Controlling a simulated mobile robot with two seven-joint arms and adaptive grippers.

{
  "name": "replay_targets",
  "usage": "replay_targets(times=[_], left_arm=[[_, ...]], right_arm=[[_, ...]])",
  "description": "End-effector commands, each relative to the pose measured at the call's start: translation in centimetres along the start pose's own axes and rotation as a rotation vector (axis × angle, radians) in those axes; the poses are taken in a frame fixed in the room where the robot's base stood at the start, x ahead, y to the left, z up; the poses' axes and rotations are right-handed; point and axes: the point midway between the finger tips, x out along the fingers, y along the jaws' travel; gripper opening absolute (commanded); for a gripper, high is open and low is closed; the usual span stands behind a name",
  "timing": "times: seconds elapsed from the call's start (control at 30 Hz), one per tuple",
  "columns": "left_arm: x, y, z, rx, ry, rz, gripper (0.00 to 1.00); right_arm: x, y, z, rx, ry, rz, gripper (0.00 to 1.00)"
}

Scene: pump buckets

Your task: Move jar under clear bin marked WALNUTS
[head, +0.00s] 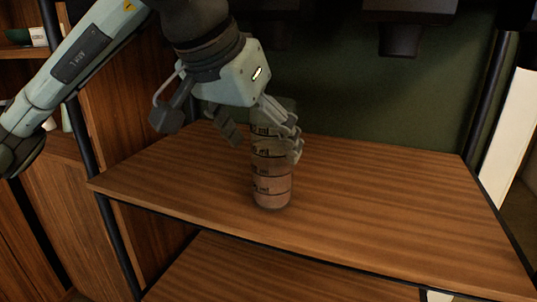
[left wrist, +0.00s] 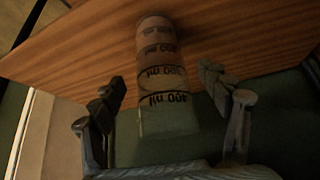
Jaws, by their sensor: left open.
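The clear jar (head: 272,190) stands upright on the wooden shelf, with black measuring marks and a pinkish-brown look in its lower part. In the left wrist view the jar (left wrist: 160,55) shows upside down between the fingers. My left gripper (head: 264,146) is open, with its fingers on either side of the jar's upper part. In the left wrist view a gap shows on both sides between jar and fingers. A dark spout (head: 399,41) hangs at the upper right. No WALNUTS label is readable. My right gripper is not in view.
The wooden shelf (head: 400,215) is clear to the right of the jar, below the dark spout. A dark green panel (head: 340,100) closes the back. Dark posts (head: 489,97) stand at the shelf's sides. Another wooden shelf (head: 250,275) lies below.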

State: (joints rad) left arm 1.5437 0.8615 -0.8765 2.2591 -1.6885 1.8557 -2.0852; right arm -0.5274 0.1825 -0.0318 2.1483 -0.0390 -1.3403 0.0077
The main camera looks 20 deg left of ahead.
Motion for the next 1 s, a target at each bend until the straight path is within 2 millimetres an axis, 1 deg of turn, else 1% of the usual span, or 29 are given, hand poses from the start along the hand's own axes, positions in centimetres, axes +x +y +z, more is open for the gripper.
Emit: replay_targets(times=[0.03,0.2,0.3,0.4,0.6,1.0], left_arm=[[-1.3,0.0,-0.1,0.002,0.005,-0.001,0.76],[-4.7,0.0,-0.1,0.002,0.003,0.000,0.76],[-6.1,0.0,-0.1,0.001,0.001,0.000,0.76],[-7.0,0.0,-0.1,0.001,0.000,0.001,0.76],[-7.4,0.0,0.0,0.001,-0.002,0.000,0.76],[-7.3,0.0,0.0,0.001,-0.002,0.000,0.76]], right_arm=[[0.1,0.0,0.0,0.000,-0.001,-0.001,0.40],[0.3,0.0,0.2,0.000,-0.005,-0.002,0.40],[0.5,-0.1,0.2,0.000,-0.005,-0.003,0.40],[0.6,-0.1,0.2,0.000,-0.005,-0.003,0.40],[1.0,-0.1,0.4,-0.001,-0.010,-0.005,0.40],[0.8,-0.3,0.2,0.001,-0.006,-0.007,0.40]])
